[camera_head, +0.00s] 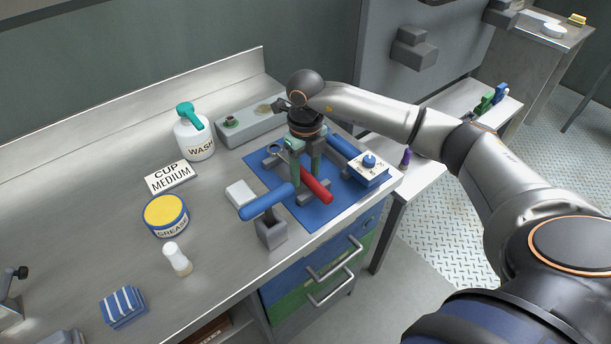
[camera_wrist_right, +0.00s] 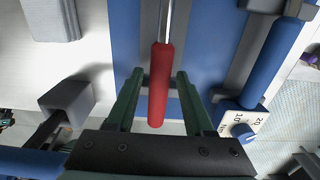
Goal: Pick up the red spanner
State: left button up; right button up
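The red spanner has a red handle (camera_head: 316,188) and a metal shaft, and lies across grey rests on a blue mat (camera_head: 298,213). My right gripper (camera_head: 305,172) points down over the spanner with its green fingers apart. In the right wrist view the red handle (camera_wrist_right: 159,88) runs between the two fingers of the right gripper (camera_wrist_right: 160,76), with a gap on each side. The fingers do not appear to touch the handle. How far down they reach is hard to tell. My left gripper is not in view.
A blue-handled tool (camera_head: 266,203) lies left of the spanner, and another blue handle (camera_head: 342,147) lies to its right. A white dial block (camera_head: 369,172) stands at the mat's right. A wash bottle (camera_head: 194,137), grease tin (camera_head: 166,215) and white block (camera_head: 240,194) stand left.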

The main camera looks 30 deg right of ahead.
grip_shut()
dwell(1.1)
